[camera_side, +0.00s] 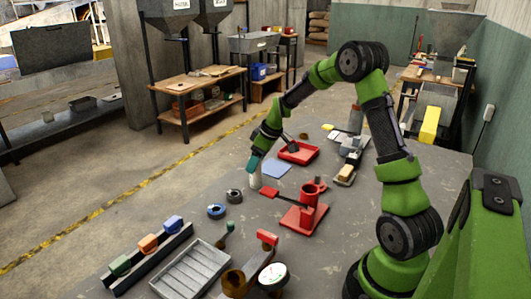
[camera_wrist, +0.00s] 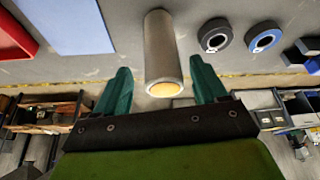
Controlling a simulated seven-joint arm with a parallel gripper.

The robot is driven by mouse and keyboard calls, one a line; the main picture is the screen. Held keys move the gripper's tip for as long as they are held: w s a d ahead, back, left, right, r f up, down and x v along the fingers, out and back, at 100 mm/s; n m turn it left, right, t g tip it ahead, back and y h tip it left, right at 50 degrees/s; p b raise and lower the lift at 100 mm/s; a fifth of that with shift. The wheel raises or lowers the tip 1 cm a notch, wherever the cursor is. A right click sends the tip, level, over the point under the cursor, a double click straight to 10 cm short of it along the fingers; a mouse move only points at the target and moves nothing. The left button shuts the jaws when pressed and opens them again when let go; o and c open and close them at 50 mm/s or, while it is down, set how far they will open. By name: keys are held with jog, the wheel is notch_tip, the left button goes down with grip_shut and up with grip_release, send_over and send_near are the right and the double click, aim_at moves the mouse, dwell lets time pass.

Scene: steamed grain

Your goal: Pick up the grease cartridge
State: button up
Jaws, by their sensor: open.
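The grease cartridge is a pale grey cylinder (camera_wrist: 162,48) with a yellowish end face in the wrist view, between my two fingers. In the side view the cartridge (camera_side: 256,181) stands upright on the grey work surface, directly below the fingertips. My gripper (camera_wrist: 163,80) has teal fingers, one on each side of the cartridge, with gaps showing on both sides. My gripper (camera_side: 254,162) also shows in the side view, angled down at the cartridge's top. It is open and holds nothing.
A blue ring (camera_side: 216,211) and a dark ring (camera_side: 234,196) lie to the left. A blue sheet (camera_side: 276,169) and a red tray (camera_side: 299,152) lie to the right. A red stand (camera_side: 305,215) is nearer the camera. Bare surface surrounds the cartridge.

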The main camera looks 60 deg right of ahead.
jog(key=x, duration=0.4)
jog(key=shift+s+a+f, duration=0.1)
jog(key=shift+s+a, duration=0.05)
jog(key=shift+s, duration=0.15)
jog(key=c, duration=1.1)
